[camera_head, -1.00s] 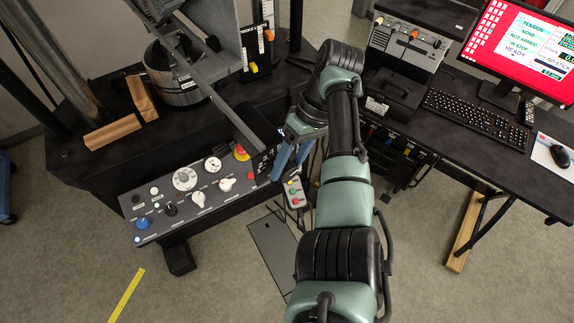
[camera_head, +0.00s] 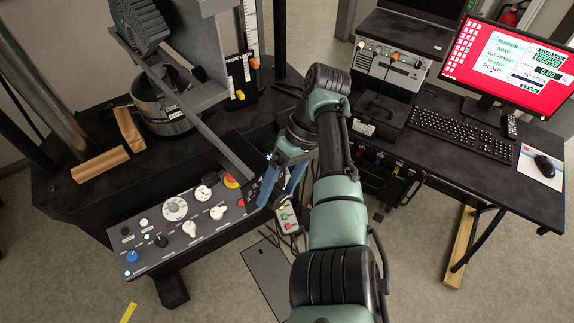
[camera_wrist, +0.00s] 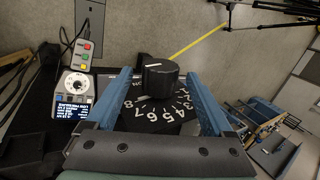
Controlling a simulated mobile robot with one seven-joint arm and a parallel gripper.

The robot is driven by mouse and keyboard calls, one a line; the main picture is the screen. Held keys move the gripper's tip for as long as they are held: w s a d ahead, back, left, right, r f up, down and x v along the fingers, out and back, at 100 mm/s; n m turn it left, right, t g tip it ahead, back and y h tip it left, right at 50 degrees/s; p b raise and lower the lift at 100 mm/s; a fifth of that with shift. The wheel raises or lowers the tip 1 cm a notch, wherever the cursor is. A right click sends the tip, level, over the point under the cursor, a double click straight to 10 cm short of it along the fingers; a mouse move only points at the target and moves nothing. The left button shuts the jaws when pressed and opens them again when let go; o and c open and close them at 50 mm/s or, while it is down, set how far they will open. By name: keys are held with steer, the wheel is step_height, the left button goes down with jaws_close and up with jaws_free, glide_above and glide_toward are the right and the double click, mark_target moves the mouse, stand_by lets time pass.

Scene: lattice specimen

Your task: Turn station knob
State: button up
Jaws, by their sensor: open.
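The station knob (camera_wrist: 160,76) is black with a white pointer line. It stands on a dark dial plate (camera_wrist: 150,112) marked with white numbers, seen in the wrist view. My gripper (camera_wrist: 158,84) is open, with one blue finger on each side of the knob. Gaps seem to show between fingers and knob; contact cannot be told. In the head view my gripper (camera_head: 278,192) is at the right end of the grey control panel (camera_head: 190,246), by a dark box (camera_head: 254,176). The knob is hidden there.
A small pendant with coloured buttons (camera_head: 288,219) hangs close to my gripper; a round device with a display (camera_wrist: 75,95) is at left in the wrist view. A red emergency button (camera_head: 231,181) is left of the gripper. The monitor (camera_head: 510,62) reads READY.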

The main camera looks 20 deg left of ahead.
steer(key=v, duration=1.2)
steer(key=shift+p, duration=0.45)
stand_by(0.9)
